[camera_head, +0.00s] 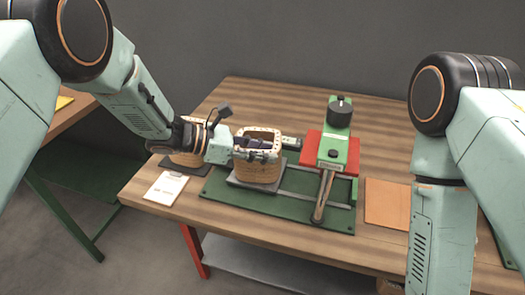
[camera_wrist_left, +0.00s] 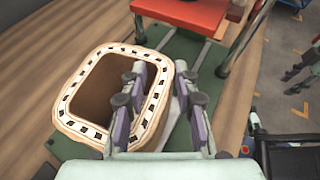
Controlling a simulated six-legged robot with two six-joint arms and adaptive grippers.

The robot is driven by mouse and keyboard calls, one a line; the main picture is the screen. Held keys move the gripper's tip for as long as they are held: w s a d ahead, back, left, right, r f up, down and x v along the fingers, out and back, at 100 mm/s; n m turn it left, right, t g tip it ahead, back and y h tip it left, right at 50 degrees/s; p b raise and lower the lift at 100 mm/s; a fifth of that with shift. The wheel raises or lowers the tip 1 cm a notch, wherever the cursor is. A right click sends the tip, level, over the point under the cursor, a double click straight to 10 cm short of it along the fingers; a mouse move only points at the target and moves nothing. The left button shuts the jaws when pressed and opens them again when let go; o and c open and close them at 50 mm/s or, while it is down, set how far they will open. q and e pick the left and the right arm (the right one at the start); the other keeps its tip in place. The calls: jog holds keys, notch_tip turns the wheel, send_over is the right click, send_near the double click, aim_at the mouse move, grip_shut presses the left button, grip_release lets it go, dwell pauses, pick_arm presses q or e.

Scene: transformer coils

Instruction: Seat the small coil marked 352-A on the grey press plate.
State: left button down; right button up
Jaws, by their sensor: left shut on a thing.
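A tan coil (camera_head: 257,172) with a pale, dark-marked top rim is at the middle of the table in the head view. It also shows in the left wrist view (camera_wrist_left: 72,100). My left gripper (camera_head: 262,146) is shut on the coil's near-right wall, one finger inside the opening and one outside. The coil is upright over the grey press plate (camera_head: 236,182); I cannot tell whether it touches the plate. No 352-A mark is legible. My right arm is at the right, its gripper out of view.
A second coil (camera_head: 184,158) stands behind my left wrist on a dark plate. A green press (camera_head: 335,150) with a red plate (camera_head: 312,150) stands on a green base (camera_head: 290,208) right of the coil. A clipboard (camera_head: 166,188) and an orange-brown sheet (camera_head: 386,203) lie on the table.

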pick_arm(q)
jog(key=c, duration=1)
grip_release()
jog(key=shift+r, duration=0.1)
jog(key=shift+o, duration=0.3)
jog(key=v, duration=1.2)
